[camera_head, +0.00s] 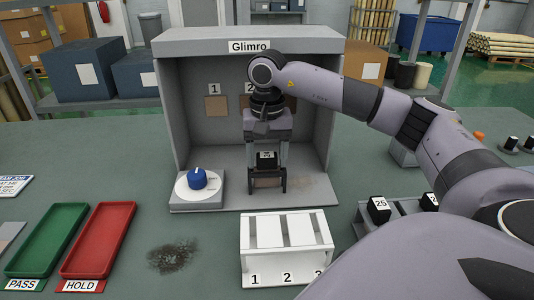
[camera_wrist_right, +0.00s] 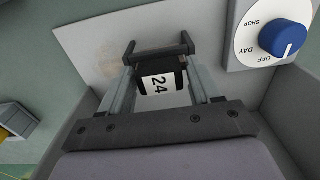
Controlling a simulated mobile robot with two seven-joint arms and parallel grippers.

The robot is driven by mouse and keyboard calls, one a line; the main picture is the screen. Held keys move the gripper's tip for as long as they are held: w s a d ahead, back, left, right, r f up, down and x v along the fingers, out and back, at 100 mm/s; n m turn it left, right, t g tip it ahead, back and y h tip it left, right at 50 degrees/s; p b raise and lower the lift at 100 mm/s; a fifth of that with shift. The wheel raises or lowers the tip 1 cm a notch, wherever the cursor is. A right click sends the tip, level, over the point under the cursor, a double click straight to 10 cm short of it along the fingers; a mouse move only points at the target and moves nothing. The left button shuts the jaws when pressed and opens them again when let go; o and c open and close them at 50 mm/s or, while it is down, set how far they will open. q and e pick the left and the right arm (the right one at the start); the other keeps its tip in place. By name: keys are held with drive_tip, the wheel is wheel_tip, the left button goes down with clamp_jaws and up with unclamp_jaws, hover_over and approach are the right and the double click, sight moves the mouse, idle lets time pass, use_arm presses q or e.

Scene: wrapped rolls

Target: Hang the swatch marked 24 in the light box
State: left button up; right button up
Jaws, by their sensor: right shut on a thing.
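The light box (camera_head: 176,120), signed Glimro, is a grey open-fronted booth. Brown squares hang on its back wall, one under the number 1 (camera_head: 216,107) and others near the number 2, partly hidden by my arm. My right gripper (camera_head: 267,187) points down inside the front of the box. It is shut on the swatch marked 24 (camera_head: 266,158), whose black block and white label show between the fingers. The label reads 24 in the right wrist view (camera_wrist_right: 158,86). The swatch is held above the box floor; the exact gap is unclear. My left gripper is not in view.
A blue dial (camera_head: 197,179) stands at the box's front left. A white rack (camera_head: 287,235) numbered 1, 2, 3 stands in front. A block marked 25 (camera_head: 379,208) sits at right. Green PASS (camera_head: 48,240) and red HOLD (camera_head: 97,240) trays lie left, beside a dark smudge (camera_head: 172,256).

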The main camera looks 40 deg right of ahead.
drive_tip(key=shift+f, duration=0.35)
drive_tip(key=o, duration=1.1)
drive_tip(key=shift+r, duration=3.65)
drive_tip(key=shift+s+f, duration=0.1)
